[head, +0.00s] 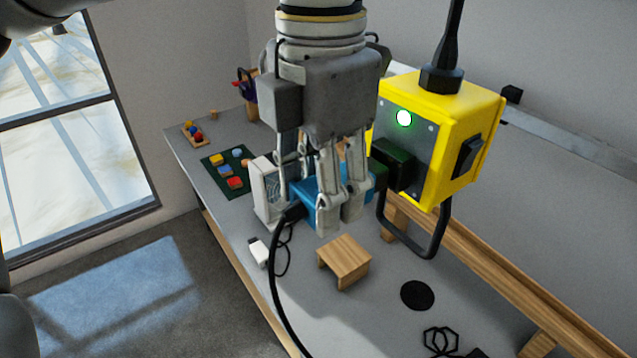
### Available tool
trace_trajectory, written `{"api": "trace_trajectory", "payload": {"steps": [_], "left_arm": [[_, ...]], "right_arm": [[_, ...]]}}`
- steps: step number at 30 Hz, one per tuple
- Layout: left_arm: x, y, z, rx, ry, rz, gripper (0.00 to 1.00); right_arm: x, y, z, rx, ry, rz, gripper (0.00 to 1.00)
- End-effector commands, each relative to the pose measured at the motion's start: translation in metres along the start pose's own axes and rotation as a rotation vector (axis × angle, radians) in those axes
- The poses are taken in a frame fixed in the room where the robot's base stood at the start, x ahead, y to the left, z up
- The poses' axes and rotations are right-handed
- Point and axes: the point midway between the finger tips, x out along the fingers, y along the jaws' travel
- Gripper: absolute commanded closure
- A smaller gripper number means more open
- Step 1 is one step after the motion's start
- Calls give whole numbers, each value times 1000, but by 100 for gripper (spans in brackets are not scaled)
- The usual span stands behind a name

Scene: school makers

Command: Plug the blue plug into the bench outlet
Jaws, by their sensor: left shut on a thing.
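The blue plug (308,188) is held in my left gripper (325,195), which hangs down from above and is shut on it. A black cord leaves the plug's left end and drops over the bench's front edge. The plug's right end is at the socket block. The fingers partly cover the plug, and I cannot tell whether it is seated or just in front. My right gripper is not in view.
The grey bench (370,320) carries a small wooden stand (345,262), a black disc (417,295) and a white box (264,190). A green mat (213,170) with coloured blocks lies farther back. A black loop (428,245) hangs below the yellow box.

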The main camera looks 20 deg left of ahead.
Motion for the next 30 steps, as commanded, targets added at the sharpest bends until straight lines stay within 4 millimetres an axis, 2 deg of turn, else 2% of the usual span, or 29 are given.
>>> {"api": "trace_trajectory", "payload": {"steps": [30], "left_arm": [[0,0,21,1,1,0,83]], "right_arm": [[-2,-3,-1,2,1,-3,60]]}}
